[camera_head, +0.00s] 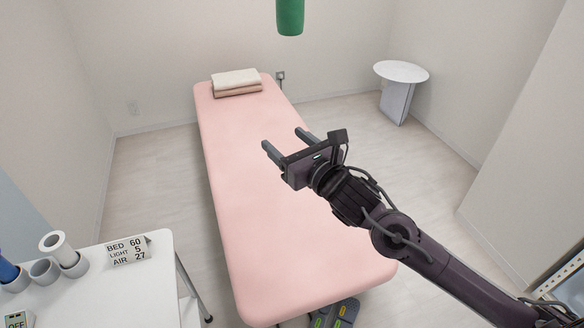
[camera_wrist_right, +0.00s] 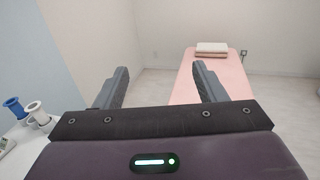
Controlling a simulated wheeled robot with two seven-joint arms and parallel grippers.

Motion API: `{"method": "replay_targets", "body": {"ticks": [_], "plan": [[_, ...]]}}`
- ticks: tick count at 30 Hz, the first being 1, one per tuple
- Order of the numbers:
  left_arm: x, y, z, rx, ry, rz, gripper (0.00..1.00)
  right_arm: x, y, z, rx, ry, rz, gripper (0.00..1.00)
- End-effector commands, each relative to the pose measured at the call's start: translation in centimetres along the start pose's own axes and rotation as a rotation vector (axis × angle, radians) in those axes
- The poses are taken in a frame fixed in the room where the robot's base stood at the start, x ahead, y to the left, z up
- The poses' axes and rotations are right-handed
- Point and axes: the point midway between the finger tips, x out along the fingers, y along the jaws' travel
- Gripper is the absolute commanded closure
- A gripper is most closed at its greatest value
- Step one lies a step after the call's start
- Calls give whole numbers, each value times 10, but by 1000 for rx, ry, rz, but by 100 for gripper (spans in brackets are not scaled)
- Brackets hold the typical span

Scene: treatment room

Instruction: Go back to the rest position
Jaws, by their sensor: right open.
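My right gripper (camera_head: 286,140) is stretched out in the head view, in front of the pink treatment bed as I see it. Its two dark fingers stand apart with nothing between them. The fingers also show in the right wrist view (camera_wrist_right: 158,84), apart and empty. My right arm comes in from the lower right. My left gripper is not in either view.
The pink bed (camera_head: 228,150) fills the middle, with folded towels (camera_head: 236,82) at its far end. A white table (camera_head: 140,285) with cups (camera_head: 45,270) and a sign (camera_head: 128,251) stands at lower left. A round side table (camera_head: 401,71) stands at back right. A green cylinder (camera_head: 290,15) shows at the top.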

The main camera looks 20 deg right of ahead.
Motion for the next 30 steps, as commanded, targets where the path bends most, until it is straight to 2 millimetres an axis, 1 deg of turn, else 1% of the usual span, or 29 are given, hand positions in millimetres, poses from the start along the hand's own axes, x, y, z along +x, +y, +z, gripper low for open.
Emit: {"method": "replay_targets", "body": {"ticks": [1,6,14,17,20,23,24,26,27,29,30], "plan": [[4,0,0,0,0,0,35,-4,2,-11,4,2,-7,36],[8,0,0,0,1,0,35,-15,5,-28,3,-1,-34,36],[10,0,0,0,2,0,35,-21,5,-36,1,-1,-51,36],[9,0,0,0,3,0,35,-18,0,-47,39,15,-64,36],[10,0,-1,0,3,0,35,-11,-18,-82,164,63,-107,36],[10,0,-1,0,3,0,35,-7,-44,-143,381,139,-188,36],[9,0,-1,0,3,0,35,-8,-56,-171,483,169,-230,36],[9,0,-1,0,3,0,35,-12,-70,-216,637,211,-299,36],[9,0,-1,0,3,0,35,-17,-78,-245,739,236,-347,36],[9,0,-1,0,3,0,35,-29,-89,-289,889,267,-426,36],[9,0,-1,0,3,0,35,-38,-94,-317,986,285,-480,36]]}}
